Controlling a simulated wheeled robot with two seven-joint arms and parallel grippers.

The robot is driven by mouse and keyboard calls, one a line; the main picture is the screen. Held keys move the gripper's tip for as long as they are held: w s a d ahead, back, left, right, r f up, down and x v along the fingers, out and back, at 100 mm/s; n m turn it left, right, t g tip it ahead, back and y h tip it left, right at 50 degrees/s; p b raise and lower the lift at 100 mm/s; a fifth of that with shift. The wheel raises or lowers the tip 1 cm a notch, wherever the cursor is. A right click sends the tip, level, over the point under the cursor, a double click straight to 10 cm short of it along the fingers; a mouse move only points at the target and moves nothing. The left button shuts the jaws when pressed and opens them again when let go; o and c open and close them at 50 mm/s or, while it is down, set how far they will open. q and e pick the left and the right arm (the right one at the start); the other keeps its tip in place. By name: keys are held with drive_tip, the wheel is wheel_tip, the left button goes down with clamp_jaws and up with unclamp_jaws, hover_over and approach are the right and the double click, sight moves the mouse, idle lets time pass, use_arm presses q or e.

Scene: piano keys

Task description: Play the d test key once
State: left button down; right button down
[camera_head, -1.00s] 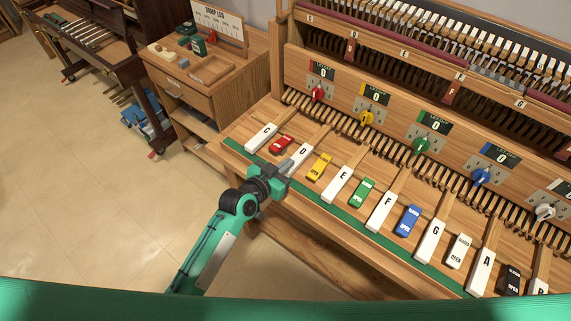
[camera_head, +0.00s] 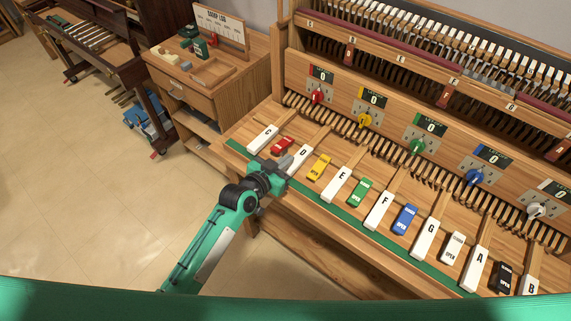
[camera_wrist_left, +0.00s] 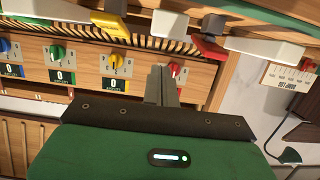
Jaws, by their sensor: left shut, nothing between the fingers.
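The white D test key (camera_head: 303,153) lies between the red and yellow levers in the head view, with its near part hidden behind my gripper. It also shows in the left wrist view (camera_wrist_left: 186,22), where the picture is upside down. My left gripper (camera_head: 286,162) is shut and empty. Its fingertips are at the near end of the D key; I cannot tell whether they touch it. The closed fingers also show in the left wrist view (camera_wrist_left: 162,72). My right gripper is not in view.
The white C key (camera_head: 263,138) and red lever (camera_head: 283,146) are left of the D key. The yellow lever (camera_head: 319,167) and E key (camera_head: 337,184) are right of it. A green strip (camera_head: 345,217) edges the bench. The visible displays read 0.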

use_arm(q)
drive_tip(key=b+v, duration=0.3)
drive_tip(key=v, duration=0.7)
drive_tip(key=shift+f, duration=0.45)
drive_tip(key=shift+s, duration=0.1)
